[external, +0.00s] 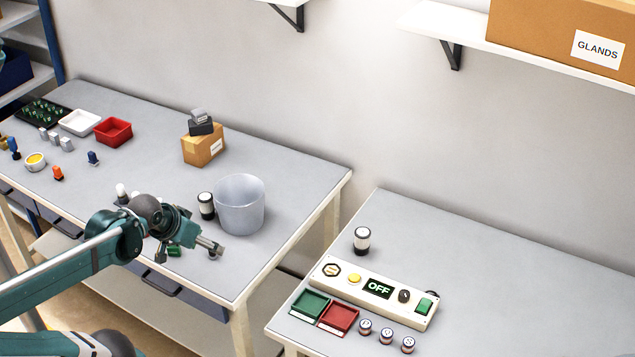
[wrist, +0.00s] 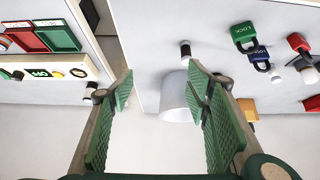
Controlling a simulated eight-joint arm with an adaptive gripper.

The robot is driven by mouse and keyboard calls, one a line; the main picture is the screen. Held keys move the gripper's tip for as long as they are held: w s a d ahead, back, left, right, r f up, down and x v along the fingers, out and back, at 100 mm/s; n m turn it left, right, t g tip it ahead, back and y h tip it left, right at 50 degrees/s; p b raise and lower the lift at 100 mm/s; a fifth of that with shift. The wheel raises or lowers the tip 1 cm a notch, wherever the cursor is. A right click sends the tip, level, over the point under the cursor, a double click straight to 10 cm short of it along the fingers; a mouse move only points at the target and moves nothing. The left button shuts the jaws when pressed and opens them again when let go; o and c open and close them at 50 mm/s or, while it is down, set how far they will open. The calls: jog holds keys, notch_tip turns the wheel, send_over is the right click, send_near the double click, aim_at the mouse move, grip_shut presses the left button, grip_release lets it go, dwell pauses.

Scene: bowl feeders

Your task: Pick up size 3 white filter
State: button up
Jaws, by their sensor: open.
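Several black-and-white cylinders could be the filter; I cannot read a size on any. Another (external: 362,240) stands behind the control box on the right table. Three smaller ones with labelled tops (external: 386,335) stand in a row at the right table's front. My gripper (external: 188,248) is open and empty over the left table's front part. In the wrist view its green-padded fingers (wrist: 160,72) are spread, with the bucket partly behind the right finger.
A translucent bucket (external: 240,207) stands near the left table's right end. A control box (external: 372,291) reading OFF sits behind green (external: 310,304) and red (external: 339,317) trays. Padlocks (wrist: 244,37) lie near my gripper. A gap separates the tables.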

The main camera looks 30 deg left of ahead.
jog(key=shift+w+r, duration=0.1)
jog(key=w+d+r+m+h+p, duration=0.15)
jog(key=w+d+r+p, duration=0.3)
jog(key=w, duration=0.55)
jog(key=m+g+h+p, duration=0.2)
jog(key=m+g+p, duration=0.2)
jog(key=m+p, duration=0.4)
send_near(359, 233)
jog(key=shift+n, duration=0.35)
jog(key=x, duration=0.2)
jog(key=p+x, duration=0.1)
jog(key=x, duration=0.1)
jog(key=shift+w+a+f, duration=0.1)
jog(key=shift+w+f, duration=0.05)
jog(key=shift+f, duration=0.3)
jog(key=shift+w+d+f, duration=0.15)
jog(key=shift+d+f, duration=0.2)
jog(key=shift+f, duration=0.05)
